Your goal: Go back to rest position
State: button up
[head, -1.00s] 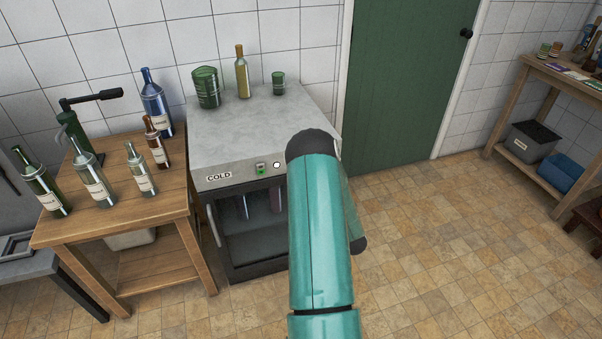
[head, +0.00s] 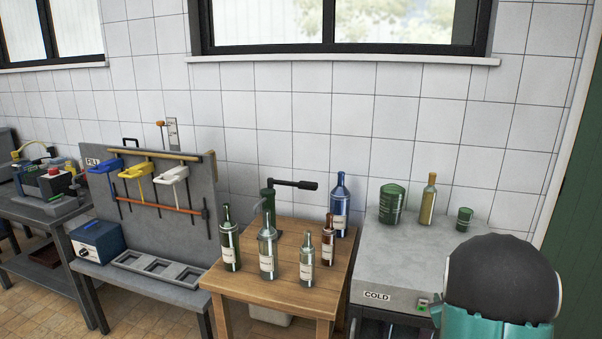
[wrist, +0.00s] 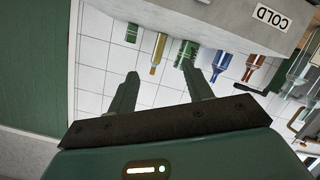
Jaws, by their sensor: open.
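My gripper (wrist: 160,76) shows in the wrist view with its two dark fingers spread apart and nothing between them. That view is upside down. Beyond the fingers, apart from them as far as I can tell, are a yellow bottle (wrist: 158,52), a green ribbed container (wrist: 186,50) and the grey COLD cabinet (wrist: 235,22). In the head view my arm (head: 498,290) fills the lower right, in front of the cabinet (head: 390,262); the gripper itself is hidden there. The container (head: 392,205), the yellow bottle (head: 428,200) and a small green cup (head: 464,219) stand on the cabinet top.
Several bottles, including a blue one (head: 340,208), and a lever device (head: 268,207) stand on a wooden table (head: 240,291) left of the cabinet. Further left is a FILL bench with a grey tool panel (head: 190,222) and blue box (head: 98,244). A green door (head: 583,225) is at right.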

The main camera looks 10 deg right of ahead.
jog(key=s+a+r+g+y, duration=0.1)
jog(key=s+a+r+y, duration=0.15)
jog(key=a+r, duration=0.65)
jog(key=s+a+r+g+y, duration=0.2)
jog(key=a+r+y, duration=0.1)
jog(key=a, duration=1.1)
jog(key=s+a+r+g+y, duration=0.2)
jog(key=s+a+r+g, duration=0.1)
jog(key=s+a, duration=1.3)
jog(key=shift+s+a+n+g+y, duration=0.3)
jog(key=shift+s+a+y, duration=0.05)
jog(key=shift+s, duration=0.8)
jog(key=shift+c, duration=0.2)
